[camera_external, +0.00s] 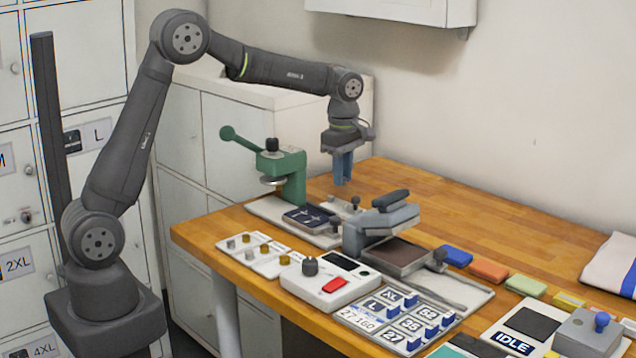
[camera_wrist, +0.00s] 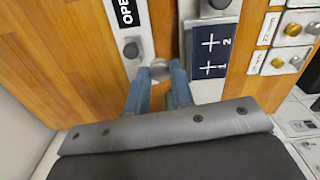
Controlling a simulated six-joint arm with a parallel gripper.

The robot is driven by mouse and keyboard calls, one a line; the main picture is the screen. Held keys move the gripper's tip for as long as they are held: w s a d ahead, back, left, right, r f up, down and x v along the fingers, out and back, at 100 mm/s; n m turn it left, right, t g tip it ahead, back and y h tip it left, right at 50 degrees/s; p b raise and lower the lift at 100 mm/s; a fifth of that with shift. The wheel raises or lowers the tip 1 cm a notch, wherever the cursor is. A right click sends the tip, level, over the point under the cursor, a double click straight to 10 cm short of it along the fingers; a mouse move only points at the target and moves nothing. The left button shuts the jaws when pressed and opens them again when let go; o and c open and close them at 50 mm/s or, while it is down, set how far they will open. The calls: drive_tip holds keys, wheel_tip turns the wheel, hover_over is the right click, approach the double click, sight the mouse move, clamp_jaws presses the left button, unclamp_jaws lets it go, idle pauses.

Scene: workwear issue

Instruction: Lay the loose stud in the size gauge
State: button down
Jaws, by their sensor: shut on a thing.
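My gripper (camera_external: 342,182) hangs above the back of the wooden bench, fingers down, to the right of the green press. In the wrist view, its two blue fingers (camera_wrist: 158,78) are closed on a small round grey piece, the stud (camera_wrist: 160,69), at their tips. The stud cannot be made out in the external view. A pale plate marked OPEN (camera_wrist: 124,12), with a grey knob (camera_wrist: 132,49), lies just beyond the fingers to the left. I cannot tell for certain which fixture is the size gauge.
The green hand press (camera_external: 290,170) stands left of my gripper. A dark blue panel with crosses (camera_external: 307,216) also shows in the wrist view (camera_wrist: 212,50). Cards with silver and brass studs (camera_external: 268,256) lie at the front left. A grey clamp (camera_external: 385,218) stands at right; bare bench lies behind it.

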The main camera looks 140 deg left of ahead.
hover_over(339, 205)
wheel_tip(339, 205, down, 4)
drive_tip(key=shift+d+f, duration=0.1)
drive_tip(key=shift+f, duration=2.1)
drive_tip(key=shift+f, duration=0.2)
drive_tip(key=c, duration=1.3)
unclamp_jaws()
drive_tip(key=shift+o, duration=0.2)
drive_tip(key=shift+r, duration=0.15)
wheel_tip(339, 205, up, 12)
